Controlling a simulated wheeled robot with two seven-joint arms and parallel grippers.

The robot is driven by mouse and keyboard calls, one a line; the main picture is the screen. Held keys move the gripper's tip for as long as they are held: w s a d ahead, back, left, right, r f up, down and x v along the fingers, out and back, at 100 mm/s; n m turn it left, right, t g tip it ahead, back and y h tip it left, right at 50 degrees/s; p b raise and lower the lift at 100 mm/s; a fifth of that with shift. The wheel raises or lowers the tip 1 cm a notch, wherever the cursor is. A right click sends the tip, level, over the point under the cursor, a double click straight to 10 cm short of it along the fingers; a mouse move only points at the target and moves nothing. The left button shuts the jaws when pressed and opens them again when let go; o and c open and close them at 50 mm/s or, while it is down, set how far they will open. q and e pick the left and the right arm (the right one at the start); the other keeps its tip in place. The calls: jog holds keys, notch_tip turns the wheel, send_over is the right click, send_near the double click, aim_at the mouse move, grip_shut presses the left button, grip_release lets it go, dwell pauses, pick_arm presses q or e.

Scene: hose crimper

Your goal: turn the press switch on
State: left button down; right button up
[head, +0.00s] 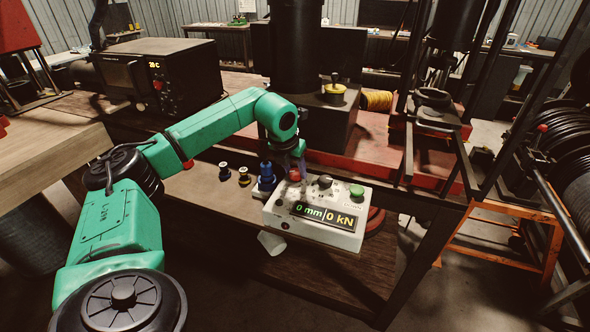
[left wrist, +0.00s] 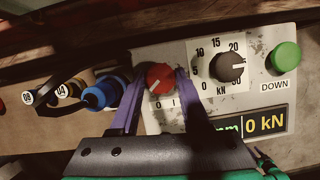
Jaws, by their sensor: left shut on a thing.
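The press control box (head: 318,215) is a pale panel with a lit display (head: 324,215) reading 0 mm and 0 kN. Its red rotary switch (head: 294,175) is at the left of the panel, and it shows close up in the left wrist view (left wrist: 160,78). The marks 0 and I are printed below it, and its white line slants to the lower left. My left gripper (head: 290,164) reaches down over the switch. In the left wrist view its purple fingers (left wrist: 160,84) are shut on the red switch, one on each side. My right gripper is not in view.
A black kN dial (left wrist: 228,66) and a green DOWN button (left wrist: 286,56) sit right of the switch. A blue fitting (head: 266,178) and smaller fittings (head: 244,176) stand to the left. The red press base (head: 345,166) is behind.

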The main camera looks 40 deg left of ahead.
pick_arm(q)
jog(key=m+h, duration=0.1)
jog(key=m, duration=0.2)
jog(key=shift+a, duration=0.1)
jog(key=m+h, duration=0.1)
jog(key=m, duration=0.1)
jog(key=shift+a+r+m, duration=0.1)
jog(key=shift+m, duration=0.3)
jog(key=m+h+p, duration=0.1)
jog(key=m, duration=0.2)
jog(key=m+g+h+p, duration=0.1)
jog(key=m+p, duration=0.1)
jog(key=m, duration=0.1)
jog(key=shift+w+a+r, duration=0.1)
jog(key=shift+w+r, duration=0.05)
jog(key=m+h+p, duration=0.1)
jog(key=m, duration=0.1)
jog(key=shift+m+g, duration=0.3)
jog(key=shift+g, duration=0.1)
jog(key=shift+w+m+g+p, duration=0.1)
jog(key=shift+m+g+p, duration=0.3)
jog(key=shift+m, duration=0.8)
jog(key=shift+a, duration=0.1)
jog(key=shift+c, duration=1.9)
grip_release()
jog(key=shift+f, duration=0.2)
